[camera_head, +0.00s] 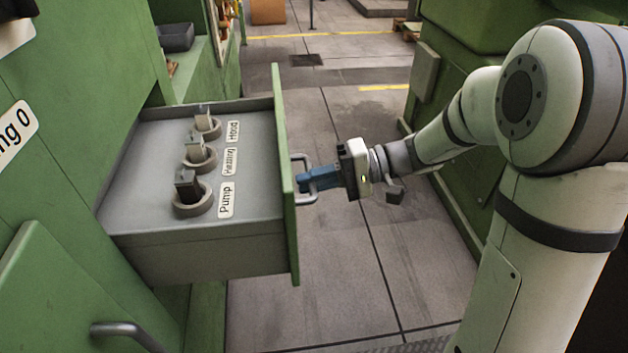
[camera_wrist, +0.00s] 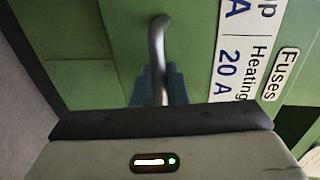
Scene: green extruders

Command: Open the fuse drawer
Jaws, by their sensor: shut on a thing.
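The fuse drawer (camera_head: 215,250) is pulled well out of the green cabinet in the head view. Its grey top plate carries fuses in round sockets, labelled Pump, Heating and Hood. The drawer's green front shows edge-on. Its metal handle (camera_head: 305,160) sticks out to the right. My gripper (camera_head: 308,180) with blue fingers is shut on the handle. In the wrist view the handle (camera_wrist: 157,50) runs down between the blue fingers (camera_wrist: 158,88), against the green front with the Fuses label (camera_wrist: 279,75). The fingertips are partly hidden by the gripper body.
A lower green door with a grey handle (camera_head: 125,333) is below the drawer at bottom left. Another green machine (camera_head: 455,170) stands on the right, behind my arm. The tiled floor (camera_head: 345,270) between them is clear.

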